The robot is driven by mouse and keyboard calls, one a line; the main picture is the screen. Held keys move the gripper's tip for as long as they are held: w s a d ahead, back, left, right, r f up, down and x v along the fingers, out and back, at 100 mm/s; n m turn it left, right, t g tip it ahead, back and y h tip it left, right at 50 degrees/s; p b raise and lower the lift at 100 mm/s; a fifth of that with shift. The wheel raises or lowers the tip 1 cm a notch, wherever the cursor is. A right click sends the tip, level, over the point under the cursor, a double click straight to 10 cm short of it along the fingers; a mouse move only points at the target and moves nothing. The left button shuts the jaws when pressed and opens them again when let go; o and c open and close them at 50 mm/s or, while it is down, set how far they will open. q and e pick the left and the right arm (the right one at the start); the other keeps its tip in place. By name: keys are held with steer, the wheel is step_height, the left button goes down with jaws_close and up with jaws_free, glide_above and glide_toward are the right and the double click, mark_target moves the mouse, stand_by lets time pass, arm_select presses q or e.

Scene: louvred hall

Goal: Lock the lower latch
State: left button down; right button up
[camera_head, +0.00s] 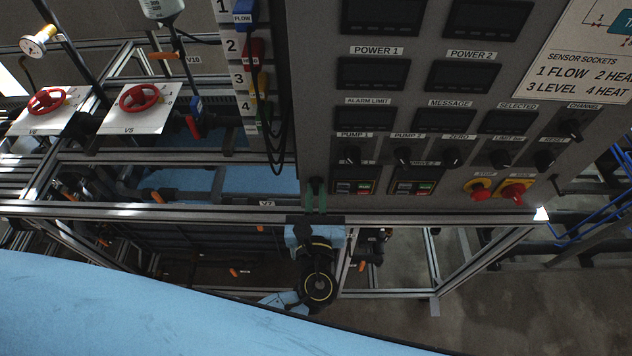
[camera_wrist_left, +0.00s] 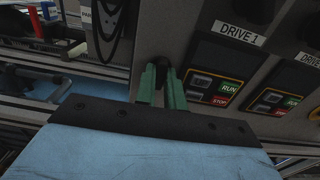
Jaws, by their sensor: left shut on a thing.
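My left gripper (camera_head: 316,196) has two green fingers and is at the lower left edge of the grey control panel, left of the drive buttons. It is shut on a small dark piece, the lower latch (camera_head: 315,180), at the panel's edge. In the left wrist view the left gripper (camera_wrist_left: 168,85) points at the panel, and the dark latch (camera_wrist_left: 161,64) shows at the fingertips. The fingers hide most of the latch, so I cannot tell which way it is turned. My right gripper is in neither view.
The grey panel (camera_head: 390,207) carries displays, knobs and run/stop buttons right of the gripper. Numbered coloured plugs and dark hanging cables (camera_head: 283,140) are close on the left. A metal frame rail (camera_head: 180,210) runs below. Red handwheels (camera_head: 139,98) stand further left.

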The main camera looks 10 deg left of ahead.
arm_select(q)
steer(key=c, duration=1.4)
jaws_free()
steer(key=v, duration=0.7)
steer(key=shift+p, duration=0.3)
